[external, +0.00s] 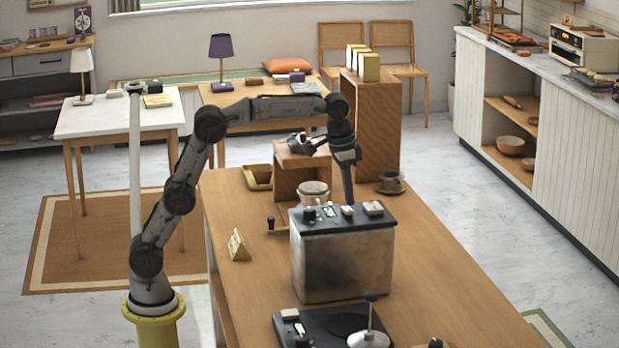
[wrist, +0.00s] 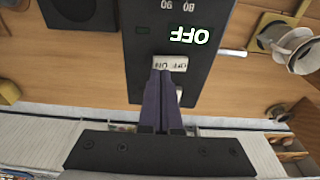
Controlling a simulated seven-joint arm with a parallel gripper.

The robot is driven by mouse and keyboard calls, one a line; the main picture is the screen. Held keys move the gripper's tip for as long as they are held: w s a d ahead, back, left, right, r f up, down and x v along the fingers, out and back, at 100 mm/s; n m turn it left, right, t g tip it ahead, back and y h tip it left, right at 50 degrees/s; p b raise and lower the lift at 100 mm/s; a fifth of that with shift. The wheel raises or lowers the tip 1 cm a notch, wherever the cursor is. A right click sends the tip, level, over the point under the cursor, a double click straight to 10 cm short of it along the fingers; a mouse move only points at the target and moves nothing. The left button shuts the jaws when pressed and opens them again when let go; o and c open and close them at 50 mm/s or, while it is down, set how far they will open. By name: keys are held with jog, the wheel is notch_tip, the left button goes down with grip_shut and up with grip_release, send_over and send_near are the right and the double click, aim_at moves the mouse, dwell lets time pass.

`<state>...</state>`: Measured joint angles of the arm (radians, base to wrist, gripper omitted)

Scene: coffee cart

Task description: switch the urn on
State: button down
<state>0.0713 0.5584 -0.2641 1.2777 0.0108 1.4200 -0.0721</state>
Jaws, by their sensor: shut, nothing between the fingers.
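The urn (external: 343,268) is a box with a smudged metallic body and a black top, standing on the wooden counter. Its black top panel (wrist: 205,60) fills the middle of the wrist view, with a lit display (wrist: 189,36) reading OFF. A white switch (wrist: 170,62) marked OFF and ON lies beside the display. My gripper (external: 348,203) points down at the urn's top. In the wrist view my purple fingers (wrist: 162,75) are together and empty, with their tips at the edge of the switch. I cannot tell whether they touch it. The fingers hide part of a second pale switch (wrist: 182,95).
A black device (external: 318,328) with a round plate and a metal-lidded item (external: 370,335) stand in front of the urn. A pale cup (external: 313,193) is behind it, near a wooden stand (external: 300,172). A tall wooden box (external: 372,125) stands farther back. The counter's right side is clear.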

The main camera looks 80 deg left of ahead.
aim_at(348, 210)
jog(key=shift+f, duration=0.9)
dwell(1.0)
jog(key=shift+r, duration=3.55)
